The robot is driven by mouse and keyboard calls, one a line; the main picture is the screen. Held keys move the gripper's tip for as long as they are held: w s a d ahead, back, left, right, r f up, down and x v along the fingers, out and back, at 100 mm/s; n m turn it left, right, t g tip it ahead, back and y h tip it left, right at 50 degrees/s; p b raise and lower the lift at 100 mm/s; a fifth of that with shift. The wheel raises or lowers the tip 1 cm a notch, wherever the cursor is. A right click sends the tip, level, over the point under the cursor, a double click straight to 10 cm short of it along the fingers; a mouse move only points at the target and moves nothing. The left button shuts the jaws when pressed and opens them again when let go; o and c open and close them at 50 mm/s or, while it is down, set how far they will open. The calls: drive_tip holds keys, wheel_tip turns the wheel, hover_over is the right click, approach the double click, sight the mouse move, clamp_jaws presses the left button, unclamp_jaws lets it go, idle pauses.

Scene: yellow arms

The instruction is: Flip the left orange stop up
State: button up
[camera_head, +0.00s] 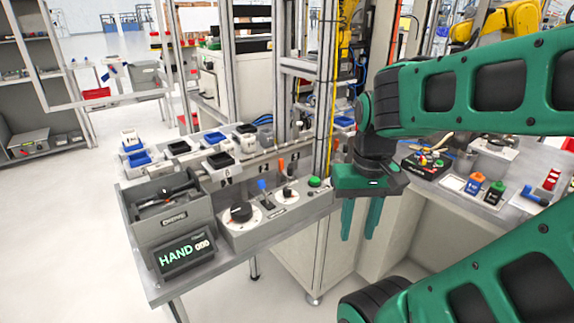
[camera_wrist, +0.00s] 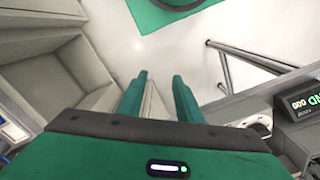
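In the head view, a small orange piece (camera_head: 281,166) stands at the metal rail behind the grey control box. It is too small to tell whether it is the left stop or how it is tilted. A second orange stop cannot be made out clearly. My gripper (camera_head: 361,224) hangs to the right of the control box, past the bench end, with its fingers pointing down. The fingers are apart with nothing between them. In the wrist view my gripper (camera_wrist: 158,82) is also open and empty, above the floor; no orange stop shows there.
The grey control box (camera_head: 275,224) carries a black dial, a blue-tipped lever and a green button. A metal post (camera_head: 328,90) rises behind. A side bench (camera_head: 470,199) holds small parts.

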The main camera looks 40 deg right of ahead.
drive_tip(key=w+d+r+n, duration=0.1)
drive_tip(key=w+r, duration=0.3)
drive_tip(key=w, duration=0.3)
drive_tip(key=w+d+r, duration=0.1)
drive_tip(key=w+r, duration=0.2)
drive_tip(key=w, duration=0.4)
drive_tip(key=n, duration=0.3)
approach(290, 167)
wheel_tip(290, 167, down, 9)
drive_tip(key=shift+f, duration=0.1)
drive_tip(key=shift+c, duration=0.3)
